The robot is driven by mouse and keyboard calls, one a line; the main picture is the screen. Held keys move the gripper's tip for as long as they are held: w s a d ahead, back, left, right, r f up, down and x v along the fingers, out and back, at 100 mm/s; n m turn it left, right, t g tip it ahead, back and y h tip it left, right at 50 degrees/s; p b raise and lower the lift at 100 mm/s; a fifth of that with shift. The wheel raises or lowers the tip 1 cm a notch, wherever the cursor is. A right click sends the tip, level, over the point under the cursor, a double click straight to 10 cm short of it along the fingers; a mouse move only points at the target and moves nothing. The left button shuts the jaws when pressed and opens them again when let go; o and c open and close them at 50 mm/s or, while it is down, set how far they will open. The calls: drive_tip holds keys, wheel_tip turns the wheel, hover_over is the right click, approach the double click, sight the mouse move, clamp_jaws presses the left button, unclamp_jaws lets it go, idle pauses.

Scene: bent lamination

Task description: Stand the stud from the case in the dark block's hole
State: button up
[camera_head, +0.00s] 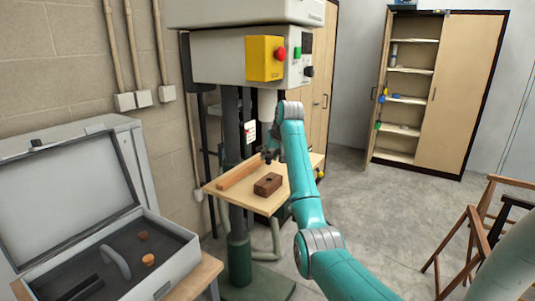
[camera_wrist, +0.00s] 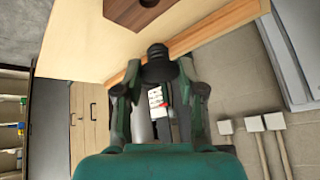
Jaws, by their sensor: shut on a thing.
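The dark brown block (camera_head: 267,185) lies on the wooden table of the drill-press-like machine. It also shows at the top of the wrist view (camera_wrist: 128,12), with its round dark hole facing up. My gripper (camera_head: 269,154) is over the table, behind the block in the head view. In the wrist view my gripper (camera_wrist: 158,84) is shut on a black stud (camera_wrist: 157,55), whose narrower end points towards the block side of the picture. The stud is apart from the block. The open grey case (camera_head: 176,255) stands at the lower left, with its lid up.
A long wooden strip (camera_head: 240,171) lies along the table's back edge, close to my gripper. The machine's head and yellow switch box (camera_head: 265,58) hang above. Two small orange-brown pieces (camera_head: 148,259) and a grey curved piece (camera_head: 116,262) are in the case.

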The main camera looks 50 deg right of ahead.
drive_tip(key=shift+f, duration=3)
drive_tip(key=shift+s, duration=0.15)
drive_tip(key=shift+f, duration=0.5)
idle(0.5)
drive_tip(key=o, duration=1.6)
drive_tip(key=shift+c, duration=0.2)
drive_tip(key=shift+r, duration=0.1)
drive_tip(key=shift+r, duration=3.4)
